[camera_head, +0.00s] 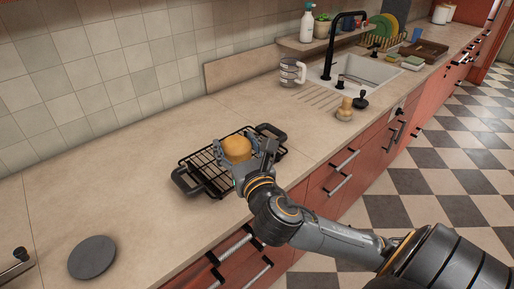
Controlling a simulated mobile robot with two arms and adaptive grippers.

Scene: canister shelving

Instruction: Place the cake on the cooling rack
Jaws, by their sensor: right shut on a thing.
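The cake (237,149) is a small round golden-brown piece above the black wire cooling rack (205,170). The rack lies on the beige counter and has a dark handle at each end. My right gripper (241,158) is shut on the cake, over the rack's right part. I cannot tell whether the cake touches the wires, because the gripper hides its underside. My left gripper is not in view.
A dark round disc (92,257) lies on the counter at front left. A stack of mugs (291,72), the sink (362,70) with a black faucet, and a wooden stamp-like object (345,109) are farther back.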

